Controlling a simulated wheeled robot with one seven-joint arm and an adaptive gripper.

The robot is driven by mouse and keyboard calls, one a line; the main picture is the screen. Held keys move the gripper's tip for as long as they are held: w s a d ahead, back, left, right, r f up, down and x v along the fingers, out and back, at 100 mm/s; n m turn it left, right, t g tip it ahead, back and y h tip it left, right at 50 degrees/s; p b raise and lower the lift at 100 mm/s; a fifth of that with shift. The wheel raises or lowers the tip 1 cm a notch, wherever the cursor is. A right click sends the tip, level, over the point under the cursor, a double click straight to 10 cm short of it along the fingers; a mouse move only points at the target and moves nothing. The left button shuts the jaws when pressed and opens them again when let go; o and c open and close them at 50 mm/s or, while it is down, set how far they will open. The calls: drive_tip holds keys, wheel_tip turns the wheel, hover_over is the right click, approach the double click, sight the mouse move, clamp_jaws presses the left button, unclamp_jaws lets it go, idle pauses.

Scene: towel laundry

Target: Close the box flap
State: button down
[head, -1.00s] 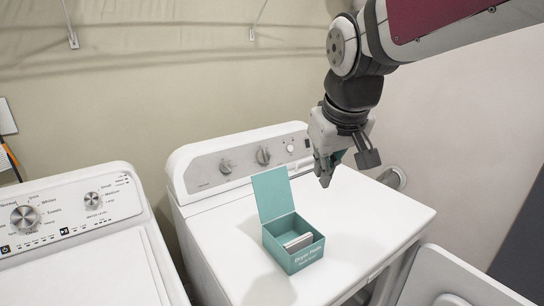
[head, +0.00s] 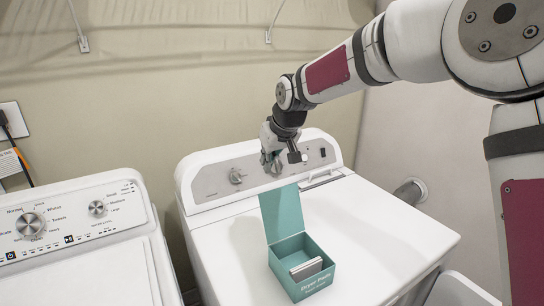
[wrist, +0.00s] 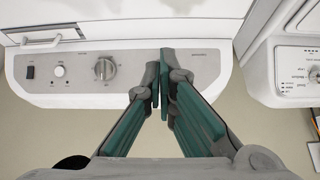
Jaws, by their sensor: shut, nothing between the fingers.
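The teal box (head: 302,268) stands on top of the white dryer (head: 375,230) with its front facing me. Its flap (head: 282,214) stands upright at the back edge, so the box is open. White sheets (head: 306,268) show inside. My gripper (head: 272,170) is just behind and above the flap, near the dryer's control panel, apart from the flap as far as I can tell. In the wrist view my gripper (wrist: 160,52) has its teal fingers together and empty, over the panel. The box is not visible in the wrist view.
The control panel (head: 222,180) with its knobs rises behind the box, close to my gripper. A washer (head: 85,265) stands to the left. The dryer top right of the box is clear. A wall pipe (head: 410,191) is at the right.

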drive_tip(key=f, duration=0.1)
drive_tip(key=f+p, duration=0.1)
drive_tip(key=f, duration=0.1)
drive_tip(key=s+f+p, duration=0.1)
drive_tip(key=f, duration=0.1)
drive_tip(key=shift+d+f, duration=0.2)
drive_tip(key=shift+d, duration=0.1)
drive_tip(key=shift+s+d+r, duration=0.1)
